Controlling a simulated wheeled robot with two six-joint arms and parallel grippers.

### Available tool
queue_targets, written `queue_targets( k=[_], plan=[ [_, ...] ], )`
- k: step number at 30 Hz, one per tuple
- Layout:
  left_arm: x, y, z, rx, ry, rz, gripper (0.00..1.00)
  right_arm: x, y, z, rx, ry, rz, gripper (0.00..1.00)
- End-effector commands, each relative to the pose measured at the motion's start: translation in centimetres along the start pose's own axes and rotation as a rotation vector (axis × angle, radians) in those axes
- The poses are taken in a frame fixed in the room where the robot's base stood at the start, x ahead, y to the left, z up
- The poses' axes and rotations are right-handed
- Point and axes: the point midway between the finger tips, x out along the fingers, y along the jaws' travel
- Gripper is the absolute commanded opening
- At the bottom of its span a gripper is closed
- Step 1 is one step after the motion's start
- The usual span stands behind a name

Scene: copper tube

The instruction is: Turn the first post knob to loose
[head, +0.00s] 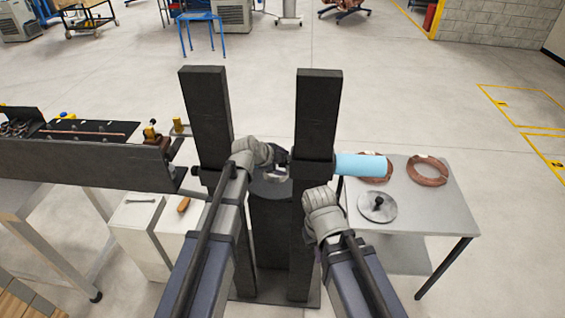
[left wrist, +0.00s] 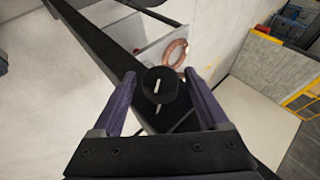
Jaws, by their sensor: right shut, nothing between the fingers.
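Two upright black posts stand ahead, a left post (head: 205,110) and a right post (head: 318,105). My left gripper (left wrist: 161,88) is open, with a purple finger on each side of the knob and visible gaps. In the head view my left gripper (head: 276,162) is between the posts, close to the right post's inner side. My right gripper (head: 320,197) is in front of the right post, lower down; it is shut and its fingertips are mostly hidden.
A light blue cylinder (head: 360,167) sticks out to the right of the right post. A grey table (head: 440,205) at right holds copper coils (head: 427,171) and a metal disc (head: 377,206). A dark machine bench (head: 80,160) stands close on the left.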

Motion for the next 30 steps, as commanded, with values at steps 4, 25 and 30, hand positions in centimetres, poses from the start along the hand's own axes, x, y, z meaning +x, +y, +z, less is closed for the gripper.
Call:
queue_targets(
  k=[4, 25, 30],
  plan=[
    [0.0, 0.0, 0.0, 0.0, 0.0, -0.001, 0.78, 0.0, 0.0, 0.0, 0.0, 0.0, 0.0, 0.0],
    [-7.2, -0.2, -0.2, 0.0, -0.001, -0.001, 0.78, -5.3, 0.5, 0.3, -0.004, -0.002, 0.0, 0.0],
    [-7.9, 0.0, -0.1, 0.0, 0.0, -0.001, 0.78, -5.7, 0.5, 0.4, -0.005, -0.003, 0.0, 0.0]
  ],
)
